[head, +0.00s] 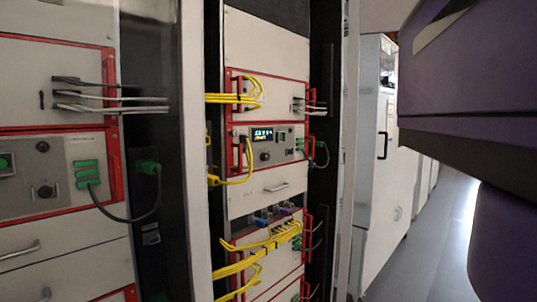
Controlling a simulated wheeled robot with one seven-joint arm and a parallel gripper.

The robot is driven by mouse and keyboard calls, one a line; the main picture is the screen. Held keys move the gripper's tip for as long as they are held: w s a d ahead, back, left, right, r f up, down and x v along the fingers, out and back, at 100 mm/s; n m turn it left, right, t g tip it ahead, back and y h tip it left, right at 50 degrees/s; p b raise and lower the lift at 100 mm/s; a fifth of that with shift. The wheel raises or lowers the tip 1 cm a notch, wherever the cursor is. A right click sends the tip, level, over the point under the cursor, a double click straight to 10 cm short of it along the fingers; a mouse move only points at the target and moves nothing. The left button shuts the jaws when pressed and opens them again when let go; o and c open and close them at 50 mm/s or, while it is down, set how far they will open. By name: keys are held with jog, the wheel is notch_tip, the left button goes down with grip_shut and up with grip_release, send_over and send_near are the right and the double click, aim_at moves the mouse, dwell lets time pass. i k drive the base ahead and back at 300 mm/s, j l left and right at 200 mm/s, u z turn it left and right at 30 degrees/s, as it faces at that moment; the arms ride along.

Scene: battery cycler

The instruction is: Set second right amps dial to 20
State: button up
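Two rack columns of cycler units face me in the head view. In the right rack, a red-framed unit carries a small lit display (262,135) and a black round knob (265,156) below it. The labels and dial settings are too small to read, so I cannot tell which knob is the second right amps dial. My gripper is not in view. A large purple body at the right edge appears to be part of my arm.
Yellow cables (246,148) loop in front of the right rack's left side. A dark cable (137,219) hangs from the left rack. A pale post (198,150) stands between the racks. White cabinets (370,170) line the right, beside open grey floor (432,235).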

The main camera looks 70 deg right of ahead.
aim_at(264, 156)
jog(key=z, duration=1.65)
